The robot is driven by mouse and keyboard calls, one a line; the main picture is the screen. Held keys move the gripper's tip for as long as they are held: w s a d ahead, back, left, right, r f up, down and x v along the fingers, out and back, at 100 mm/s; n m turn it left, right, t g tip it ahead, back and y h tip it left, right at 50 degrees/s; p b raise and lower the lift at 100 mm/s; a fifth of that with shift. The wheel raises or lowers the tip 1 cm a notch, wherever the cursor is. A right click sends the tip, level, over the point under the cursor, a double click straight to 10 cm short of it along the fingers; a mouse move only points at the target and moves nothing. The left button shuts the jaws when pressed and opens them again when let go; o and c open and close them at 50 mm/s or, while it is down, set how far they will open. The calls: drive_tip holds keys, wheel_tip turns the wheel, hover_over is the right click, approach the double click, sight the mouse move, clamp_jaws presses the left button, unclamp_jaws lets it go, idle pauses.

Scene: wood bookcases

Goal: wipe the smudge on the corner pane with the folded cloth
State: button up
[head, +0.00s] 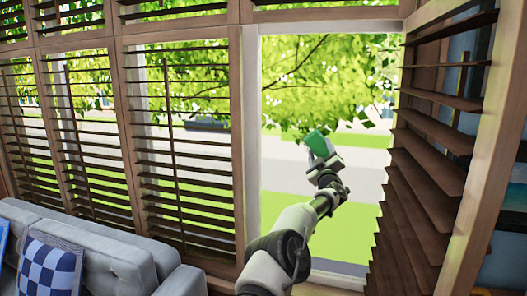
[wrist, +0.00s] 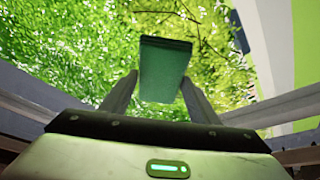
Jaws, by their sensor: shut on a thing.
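My gripper (wrist: 160,92) is shut on the folded cloth (wrist: 163,68), a green flat pad held between the two fingers in the wrist view. In the head view the cloth (head: 318,144) is raised in front of the corner pane (head: 320,215), a tall clear window with trees, grass and a road behind it. I cannot tell whether the cloth touches the glass. I cannot make out a smudge on the pane in either view.
Brown slatted shutters (head: 185,150) cover the windows on the left. An angled shutter panel (head: 425,185) stands close on the right of the pane. A grey sofa (head: 110,255) with a blue checkered cushion (head: 50,268) is at the lower left.

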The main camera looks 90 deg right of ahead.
drive_tip(key=shift+w+d+b, duration=0.3)
drive_tip(key=shift+w+d, duration=0.05)
drive_tip(key=shift+w, duration=0.85)
drive_tip(key=shift+w+d+b, duration=0.3)
drive_tip(key=shift+w+d, duration=0.1)
drive_tip(key=shift+w, duration=0.75)
drive_tip(key=shift+w+d+b, duration=0.3)
drive_tip(key=shift+w+d, duration=0.05)
drive_tip(key=shift+w, duration=0.85)
drive_tip(key=shift+w+d, duration=0.25)
drive_tip(key=shift+w, duration=0.8)
drive_tip(key=shift+w+f+b, duration=0.1)
drive_tip(key=shift+f+b, duration=0.1)
drive_tip(key=shift+b, duration=0.35)
drive_tip(key=shift+a+b, duration=0.1)
drive_tip(key=shift+b, duration=0.4)
drive_tip(key=a+b, duration=0.2)
drive_tip(key=b, duration=0.2)
drive_tip(key=w+a+b, duration=0.1)
drive_tip(key=a+b, duration=0.2)
drive_tip(key=b, duration=0.1)
drive_tip(key=shift+a+r, duration=0.2)
drive_tip(key=shift+a, duration=0.05)
